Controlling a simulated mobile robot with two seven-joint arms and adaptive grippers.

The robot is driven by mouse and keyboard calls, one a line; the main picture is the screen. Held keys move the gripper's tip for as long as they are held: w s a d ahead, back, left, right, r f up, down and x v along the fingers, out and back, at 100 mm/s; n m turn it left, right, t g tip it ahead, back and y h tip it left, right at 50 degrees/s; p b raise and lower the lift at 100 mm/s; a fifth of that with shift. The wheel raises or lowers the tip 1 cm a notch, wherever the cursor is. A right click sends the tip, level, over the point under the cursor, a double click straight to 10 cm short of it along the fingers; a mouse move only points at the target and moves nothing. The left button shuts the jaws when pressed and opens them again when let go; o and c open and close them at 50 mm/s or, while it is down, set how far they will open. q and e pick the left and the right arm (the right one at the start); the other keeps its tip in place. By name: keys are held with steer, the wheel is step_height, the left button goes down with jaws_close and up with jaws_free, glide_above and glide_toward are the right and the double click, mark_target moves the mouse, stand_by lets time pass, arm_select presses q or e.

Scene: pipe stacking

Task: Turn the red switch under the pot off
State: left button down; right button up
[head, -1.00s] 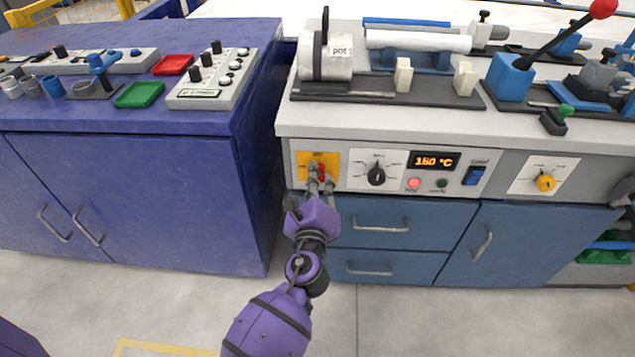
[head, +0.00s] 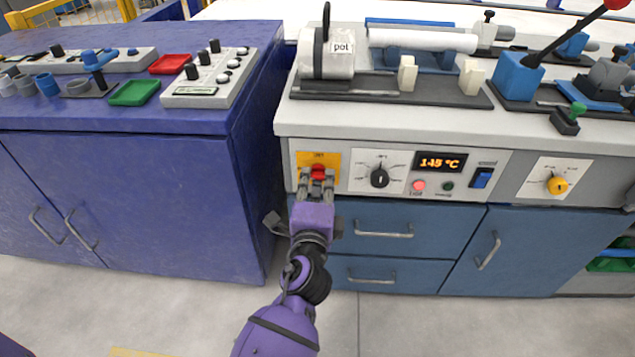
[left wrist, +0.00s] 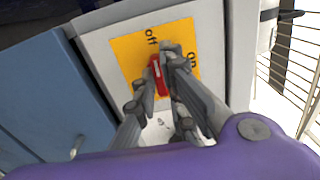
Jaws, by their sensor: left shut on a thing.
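The red switch (head: 318,171) sits on a yellow plate (head: 304,160) at the left of the front panel, below the pot (head: 327,62). In the left wrist view the red switch (left wrist: 158,76) has a pale line, and its upper end lies close to the "off" word; the "on" word is at the right. My left gripper (head: 318,179) has its fingers on both sides of the switch and is shut on it. It also shows in the left wrist view (left wrist: 158,82). The fingers hide part of the switch. My right gripper is not clearly visible.
A black dial (head: 380,178), an orange display (head: 440,162) reading about 145 °C and a blue rocker switch (head: 482,178) are to the right. Blue drawers (head: 383,272) are below. A purple cabinet (head: 150,190) stands at the left.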

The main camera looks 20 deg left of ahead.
arm_select(q)
steer(key=shift+r+n, duration=0.1)
steer(key=shift+n, duration=0.2)
stand_by(0.4)
steer(key=c, duration=1.8)
jaws_free()
steer(key=v, duration=1.2)
